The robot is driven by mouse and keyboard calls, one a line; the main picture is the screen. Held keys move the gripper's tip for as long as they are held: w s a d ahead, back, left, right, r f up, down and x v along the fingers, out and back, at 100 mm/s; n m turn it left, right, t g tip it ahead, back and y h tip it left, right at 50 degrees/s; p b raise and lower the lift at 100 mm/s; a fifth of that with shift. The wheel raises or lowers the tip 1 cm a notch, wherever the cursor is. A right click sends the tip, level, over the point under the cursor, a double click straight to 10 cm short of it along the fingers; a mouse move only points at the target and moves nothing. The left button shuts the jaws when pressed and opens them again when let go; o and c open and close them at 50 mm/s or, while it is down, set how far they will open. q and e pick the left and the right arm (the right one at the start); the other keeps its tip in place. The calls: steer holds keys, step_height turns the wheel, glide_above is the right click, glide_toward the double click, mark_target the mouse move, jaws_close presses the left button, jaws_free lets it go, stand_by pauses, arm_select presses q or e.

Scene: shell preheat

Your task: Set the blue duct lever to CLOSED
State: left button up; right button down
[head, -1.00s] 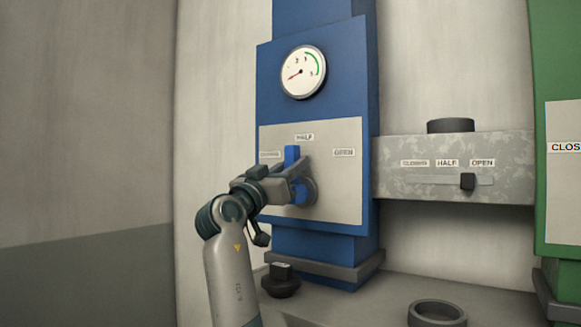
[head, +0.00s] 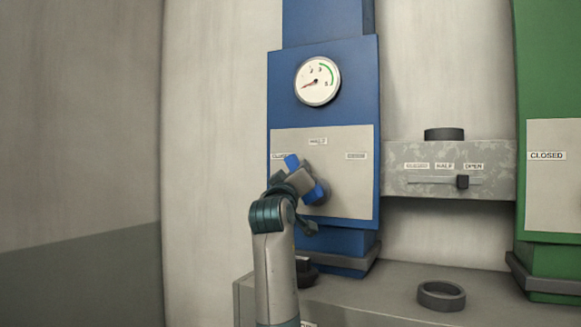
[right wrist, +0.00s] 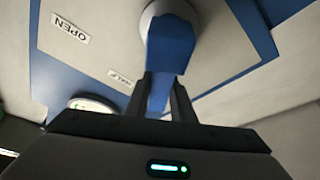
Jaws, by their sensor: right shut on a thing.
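The blue duct lever (head: 292,162) is on the pale plate (head: 350,190) of the blue duct. It tilts up and left from its round hub, its tip just beside the CLOSED label (head: 280,156) and left of the HALF label (head: 318,142). My right gripper (head: 299,180) is shut on the lever and hides its middle part. In the right wrist view, both fingers of the right gripper (right wrist: 163,92) clasp the blue lever (right wrist: 170,48) from its two sides. My left gripper is not in view.
A dial gauge (head: 318,81) sits above the plate. To the right are a grey box (head: 400,182) with a black slider (head: 462,182) near OPEN, and a green duct (head: 545,80). A dark ring (head: 441,295) lies on the grey ledge (head: 385,297).

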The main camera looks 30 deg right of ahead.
steer(key=shift+w+a+f+n+y+p, duration=0.1)
steer(key=shift+w+f+n+y+p, duration=0.15)
steer(key=shift+n, duration=0.35)
steer(key=shift+w+a+n+y+p, duration=0.1)
steer(key=shift+n+y, duration=0.25)
steer(key=shift+n, duration=0.25)
steer(key=shift+w+a+f+n, duration=0.1)
steer(key=shift+a+f+n, duration=0.05)
steer(key=shift+n, duration=0.15)
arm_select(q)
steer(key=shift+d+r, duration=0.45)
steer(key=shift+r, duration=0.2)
arm_select(e)
steer(key=shift+f+y, duration=0.1)
steer(key=shift+y, duration=0.2)
steer(key=c, duration=1.5)
jaws_free()
